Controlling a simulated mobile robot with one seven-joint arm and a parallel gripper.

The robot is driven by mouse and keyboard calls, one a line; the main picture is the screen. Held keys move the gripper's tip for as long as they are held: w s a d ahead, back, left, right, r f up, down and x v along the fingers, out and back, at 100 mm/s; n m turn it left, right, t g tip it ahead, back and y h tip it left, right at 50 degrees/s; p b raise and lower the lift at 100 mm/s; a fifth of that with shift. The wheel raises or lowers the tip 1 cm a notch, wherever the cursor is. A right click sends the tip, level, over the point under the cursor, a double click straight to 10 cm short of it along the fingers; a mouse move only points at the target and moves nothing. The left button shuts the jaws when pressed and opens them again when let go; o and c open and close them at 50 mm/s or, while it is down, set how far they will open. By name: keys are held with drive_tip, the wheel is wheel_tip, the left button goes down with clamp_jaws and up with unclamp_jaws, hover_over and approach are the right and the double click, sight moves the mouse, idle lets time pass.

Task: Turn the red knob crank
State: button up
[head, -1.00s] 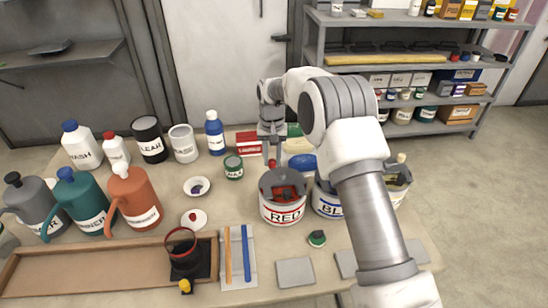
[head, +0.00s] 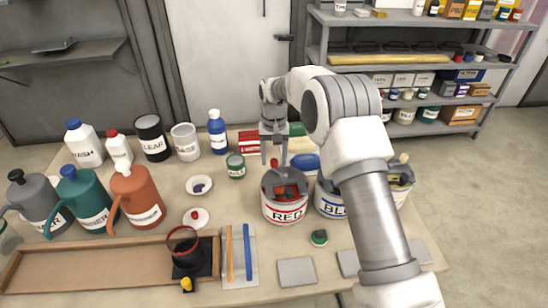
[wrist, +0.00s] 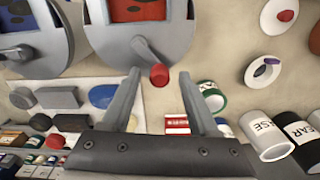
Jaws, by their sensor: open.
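The red knob (head: 273,162) is a small red cap on the end of a grey crank (wrist: 145,51). The crank comes off the grey top of the white can labelled RED (head: 285,212). My gripper (head: 273,154) is above the table at the can's far side, pointing down. In the wrist view my gripper (wrist: 159,74) is open, and the red knob (wrist: 159,75) shows between its two fingertips. Gaps are visible on both sides of the knob. How far the fingertips reach down it is hard to tell.
The BLUE can (head: 328,204) stands close to the right, partly behind my arm. A small green-labelled jar (head: 235,166) stands left of the gripper. Red boxes (head: 249,142) and a blue lid (head: 305,163) lie nearby. Bottles and jugs fill the table's left side.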

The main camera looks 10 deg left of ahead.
sight(274, 160)
wheel_tip(274, 160, up, 18)
drive_tip(key=p, duration=0.1)
drive_tip(key=shift+f, duration=0.25)
